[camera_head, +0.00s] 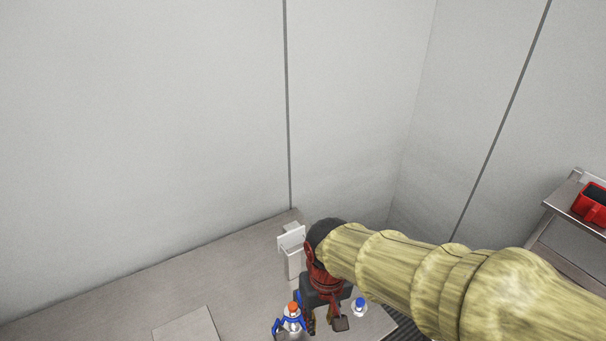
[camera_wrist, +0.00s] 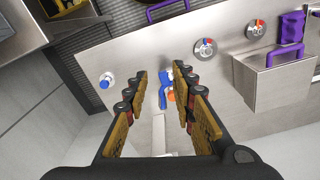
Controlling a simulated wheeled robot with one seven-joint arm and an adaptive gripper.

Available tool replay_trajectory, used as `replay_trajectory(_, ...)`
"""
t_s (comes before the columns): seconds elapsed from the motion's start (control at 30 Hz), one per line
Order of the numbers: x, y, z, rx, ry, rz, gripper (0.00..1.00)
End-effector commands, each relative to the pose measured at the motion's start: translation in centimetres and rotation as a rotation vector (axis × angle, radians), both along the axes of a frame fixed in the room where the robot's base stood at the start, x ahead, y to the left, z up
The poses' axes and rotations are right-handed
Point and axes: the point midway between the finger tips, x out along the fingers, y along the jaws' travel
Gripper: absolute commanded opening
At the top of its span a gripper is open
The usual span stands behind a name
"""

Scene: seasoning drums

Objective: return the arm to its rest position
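My arm, in a yellowish sleeve, reaches in from the lower right of the head view to my gripper (camera_head: 326,323), which is dark and red and hangs over the metal table (camera_head: 235,265). In the wrist view my gripper (camera_wrist: 167,82) has its two yellow-padded fingers apart. A blue-handled item with an orange top (camera_wrist: 168,92) shows in the gap between them, apparently beyond the fingertips. I see no contact with it. In the head view an orange-topped item with blue handles (camera_head: 291,320) stands just left of my gripper.
A small blue-topped piece (camera_head: 359,307) is right of my gripper. A pale box (camera_head: 293,260) stands behind it. The wrist view shows a purple-handled metal box (camera_wrist: 262,88). A red bin (camera_head: 591,207) is far right, and walls close the back.

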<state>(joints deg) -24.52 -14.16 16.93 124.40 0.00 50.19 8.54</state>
Motion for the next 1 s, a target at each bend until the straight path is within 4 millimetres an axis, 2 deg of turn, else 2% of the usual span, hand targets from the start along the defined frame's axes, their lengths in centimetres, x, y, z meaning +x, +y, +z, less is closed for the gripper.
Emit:
replay_trajectory(0.03, -0.7, -1.9, 0.7, 0.013, -0.038, -0.002, 0.26)
replay_trajectory(0.2, -3.5, -7.2, 2.8, 0.039, -0.161, -0.029, 0.26)
replay_trajectory(0.33, -5.3, -10.6, 3.9, 0.052, -0.270, -0.114, 0.26)
replay_trajectory(0.5, -6.5, -13.6, 5.6, 0.060, -0.401, -0.218, 0.26)
replay_trajectory(0.57, -6.5, -14.3, 6.2, 0.060, -0.434, -0.245, 0.26)
replay_trajectory(0.7, -6.6, -15.1, 6.3, 0.055, -0.446, -0.275, 0.26)
replay_trajectory(1.0, -6.6, -15.1, 6.3, 0.055, -0.446, -0.275, 0.26)
